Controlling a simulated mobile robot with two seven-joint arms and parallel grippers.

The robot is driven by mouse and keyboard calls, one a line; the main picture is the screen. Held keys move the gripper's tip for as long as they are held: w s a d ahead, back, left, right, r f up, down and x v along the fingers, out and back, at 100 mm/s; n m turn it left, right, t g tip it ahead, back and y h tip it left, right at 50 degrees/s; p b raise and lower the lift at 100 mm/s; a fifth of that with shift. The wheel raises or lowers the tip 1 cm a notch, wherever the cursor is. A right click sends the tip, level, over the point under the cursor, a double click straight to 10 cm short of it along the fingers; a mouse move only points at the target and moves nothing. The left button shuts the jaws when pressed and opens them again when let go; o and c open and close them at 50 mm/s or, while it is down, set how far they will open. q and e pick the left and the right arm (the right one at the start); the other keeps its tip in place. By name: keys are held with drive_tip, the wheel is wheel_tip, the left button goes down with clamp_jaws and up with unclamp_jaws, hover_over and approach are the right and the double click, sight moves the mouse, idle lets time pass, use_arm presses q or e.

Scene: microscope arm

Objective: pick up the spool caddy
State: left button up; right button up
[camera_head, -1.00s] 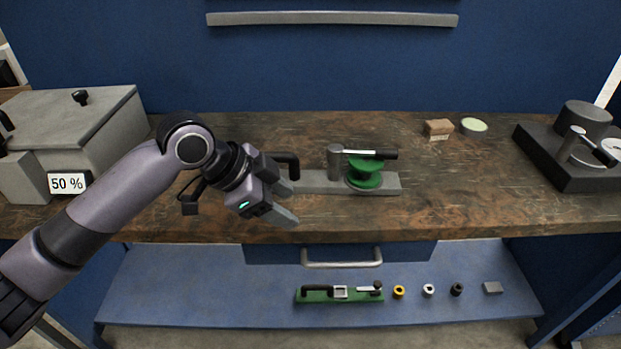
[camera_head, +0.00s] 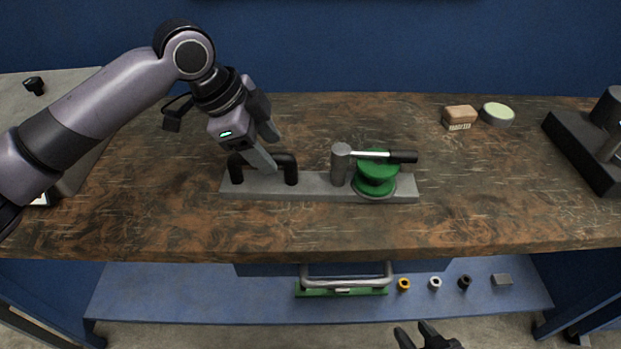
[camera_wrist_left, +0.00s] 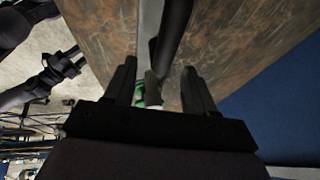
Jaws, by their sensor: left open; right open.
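The spool caddy is a grey bar (camera_head: 320,186) lying on the brown bench. It has a black U-shaped handle (camera_head: 290,168) at its left, and a grey post with a black-ended lever and a green spool (camera_head: 376,173) at its right. My left gripper (camera_head: 271,150) is open just above the handle, one finger in front of it and the other behind. In the left wrist view, the black handle (camera_wrist_left: 172,38) shows between the open fingers (camera_wrist_left: 160,82), with a bit of green spool (camera_wrist_left: 140,94) beyond. Contact cannot be told. My right gripper (camera_head: 425,335) is open and empty at the bottom edge.
A wooden block brush (camera_head: 460,117) and a pale round tin (camera_head: 496,113) stand at the back right. A dark apparatus (camera_head: 590,150) is at the far right, a grey box at the left. The bench front is clear.

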sight(274, 156)
use_arm(q)
drive_tip(key=shift+x, duration=1.55)
drive_tip(key=shift+w+a, duration=0.1)
drive_tip(key=shift+w, duration=0.05)
clamp_jaws()
drive_tip(key=shift+r, duration=0.15)
